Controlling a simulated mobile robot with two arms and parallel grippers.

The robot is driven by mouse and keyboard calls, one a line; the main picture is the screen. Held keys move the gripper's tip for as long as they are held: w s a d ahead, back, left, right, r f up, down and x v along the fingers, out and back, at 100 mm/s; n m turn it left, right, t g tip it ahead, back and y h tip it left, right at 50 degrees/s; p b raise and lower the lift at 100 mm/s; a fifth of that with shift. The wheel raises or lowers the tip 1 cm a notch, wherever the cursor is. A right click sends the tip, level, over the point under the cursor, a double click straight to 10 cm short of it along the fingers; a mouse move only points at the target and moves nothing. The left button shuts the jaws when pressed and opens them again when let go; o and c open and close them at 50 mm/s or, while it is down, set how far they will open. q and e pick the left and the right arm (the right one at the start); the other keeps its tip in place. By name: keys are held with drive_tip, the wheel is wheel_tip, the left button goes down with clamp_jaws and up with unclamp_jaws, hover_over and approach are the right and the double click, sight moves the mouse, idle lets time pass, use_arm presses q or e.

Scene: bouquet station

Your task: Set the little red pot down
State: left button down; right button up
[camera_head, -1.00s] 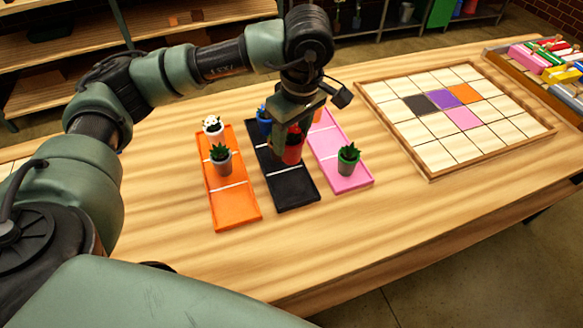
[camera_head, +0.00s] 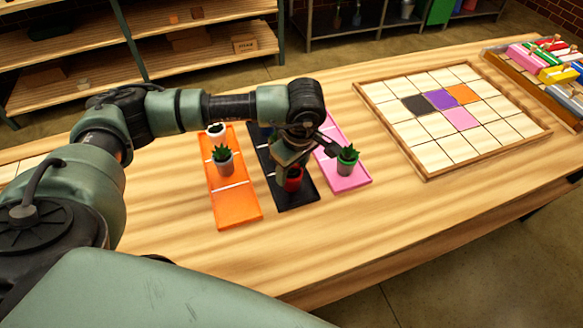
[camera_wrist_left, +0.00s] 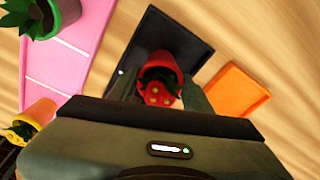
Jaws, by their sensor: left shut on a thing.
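The little red pot (camera_head: 292,182) is held in my left gripper (camera_head: 290,170), over the front compartment of the black tray (camera_head: 300,200). In the left wrist view the red pot (camera_wrist_left: 160,66), with its green plant and yellow-dotted red top, sits between the fingers. The black tray (camera_wrist_left: 190,45) lies beneath it there. My left gripper is shut on the pot. I cannot tell whether the pot's base touches the tray. My right gripper is not in view.
An orange tray (camera_head: 237,210) lies left with a grey potted plant (camera_head: 223,160) and a white pot (camera_head: 215,130). A pink tray (camera_head: 352,183) lies right with a green pot (camera_head: 346,165); a yellow pot (camera_wrist_left: 38,114) shows in the wrist view. A tiled board (camera_head: 440,155) lies farther right.

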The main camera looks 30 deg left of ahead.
sight(296, 175)
use_arm(q)
drive_tip(key=shift+f, duration=0.1)
drive_tip(key=c, duration=0.6)
unclamp_jaws()
drive_tip(key=shift+c, duration=0.2)
drive_tip(key=shift+r, duration=0.4)
wheel_tip(296, 175, up, 11)
drive_tip(key=d+b, duration=0.1)
drive_tip(key=b, duration=0.2)
drive_tip(key=shift+s+d+r, duration=0.2)
drive_tip(key=shift+s+d, duration=0.15)
